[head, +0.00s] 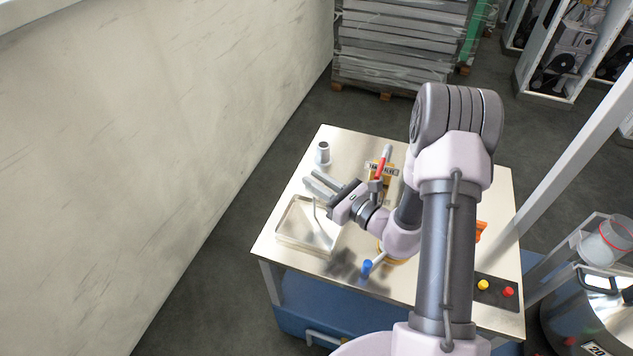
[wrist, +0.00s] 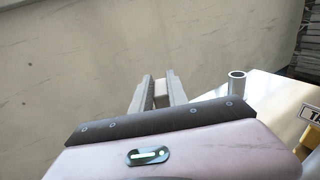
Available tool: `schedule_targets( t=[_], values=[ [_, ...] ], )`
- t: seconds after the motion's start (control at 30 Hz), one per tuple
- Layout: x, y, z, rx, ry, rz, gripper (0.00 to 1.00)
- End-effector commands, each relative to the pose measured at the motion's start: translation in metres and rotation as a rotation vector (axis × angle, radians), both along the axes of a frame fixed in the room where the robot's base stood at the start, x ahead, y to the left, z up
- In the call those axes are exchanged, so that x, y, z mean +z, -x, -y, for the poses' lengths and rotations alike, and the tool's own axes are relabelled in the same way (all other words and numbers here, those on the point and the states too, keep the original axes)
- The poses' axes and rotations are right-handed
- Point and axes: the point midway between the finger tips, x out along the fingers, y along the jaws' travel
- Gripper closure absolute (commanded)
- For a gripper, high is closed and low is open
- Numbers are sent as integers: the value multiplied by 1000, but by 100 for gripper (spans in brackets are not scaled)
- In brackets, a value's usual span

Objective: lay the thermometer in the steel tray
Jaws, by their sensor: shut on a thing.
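My gripper (head: 311,183) is over the left part of the steel table, just beyond the steel tray (head: 282,240). Its fingers point to the upper left. In the wrist view the gripper (wrist: 158,80) has a small pale brownish piece (wrist: 161,90) between its fingers. A thin grey rod (head: 316,212), which looks like the thermometer, shows below the fingers and in front of the tray's inside. I cannot tell whether its lower end touches the tray. Its upper end is hidden by the fingers.
A grey metal cylinder (head: 323,153) stands behind my gripper; it also shows in the wrist view (wrist: 237,82). A red-and-grey item (head: 382,163) stands right of my gripper. A blue-capped item (head: 366,267) is near the front edge. A wall (head: 160,130) runs along the left.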

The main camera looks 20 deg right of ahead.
Motion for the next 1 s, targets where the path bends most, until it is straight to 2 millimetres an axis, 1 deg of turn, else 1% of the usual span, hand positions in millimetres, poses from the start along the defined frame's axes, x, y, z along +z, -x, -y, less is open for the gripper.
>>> schedule_targets(
  t=[0.13, 0.17, 0.2, 0.27, 0.53, 0.6, 0.67, 0.8, 0.9, 1.0],
  values=[
    [-4, 0, 0, 0, 0, 0, 100],
    [-4, 0, 0, 0, 0, 0, 79],
    [-3, 0, 0, 0, 0, 0, 71],
    [-3, 0, 0, 0, 0, 0, 59],
    [-3, 0, 0, 0, 0, 0, 59],
    [3, 0, 0, 0, 0, 0, 59],
    [2, 8, 7, -4, -1, -3, 59],
    [3, 37, 25, -6, 0, -3, 59],
    [3, 53, 34, -4, 0, -1, 59],
    [6, 62, 37, 6, 2, 1, 59]
  ],
)
